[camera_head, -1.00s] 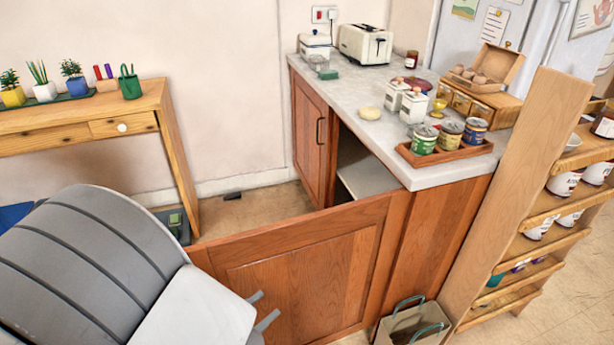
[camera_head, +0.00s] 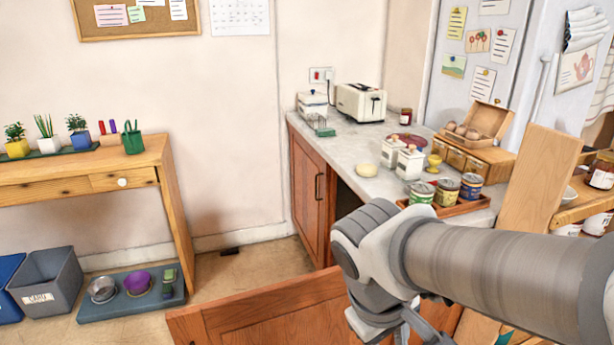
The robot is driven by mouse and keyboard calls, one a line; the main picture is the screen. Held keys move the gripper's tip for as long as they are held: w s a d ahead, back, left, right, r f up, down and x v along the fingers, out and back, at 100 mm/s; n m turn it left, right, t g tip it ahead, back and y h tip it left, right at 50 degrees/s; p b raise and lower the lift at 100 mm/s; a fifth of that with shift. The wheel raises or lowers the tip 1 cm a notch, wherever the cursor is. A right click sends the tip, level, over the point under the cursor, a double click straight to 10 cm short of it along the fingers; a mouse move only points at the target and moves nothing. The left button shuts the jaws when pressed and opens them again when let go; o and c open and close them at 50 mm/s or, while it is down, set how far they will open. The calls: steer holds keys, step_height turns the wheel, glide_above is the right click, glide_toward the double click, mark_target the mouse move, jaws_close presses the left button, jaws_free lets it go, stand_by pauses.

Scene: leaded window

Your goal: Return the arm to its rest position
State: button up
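My arm (camera_head: 480,265) reaches in from the right edge in the head view and bends at a grey and white joint in front of the cabinet. My gripper (camera_head: 408,325) is only partly seen at the bottom edge, below that joint. Its fingertips are cut off or hidden, so I cannot tell whether it is open or shut. I see nothing held in the part that shows. The wooden cabinet door (camera_head: 265,315) stands swung open at the bottom, just left of the gripper.
The counter (camera_head: 345,150) holds a toaster (camera_head: 361,102), jars and a tray of cans (camera_head: 446,190), behind my arm. A wooden shelf rack (camera_head: 535,185) stands at the right. A side table (camera_head: 75,170) with plants is at the left.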

step_height(320, 180, up, 19)
steer(key=s+d+m+t+y+p, duration=0.1)
steer(key=m+t+p, duration=0.3)
steer(key=p, duration=0.9)
steer(key=shift+s+d+r+m+y, duration=0.2)
steer(key=shift+s+d+m+y, duration=0.2)
steer(key=shift+d+m+y, duration=0.45)
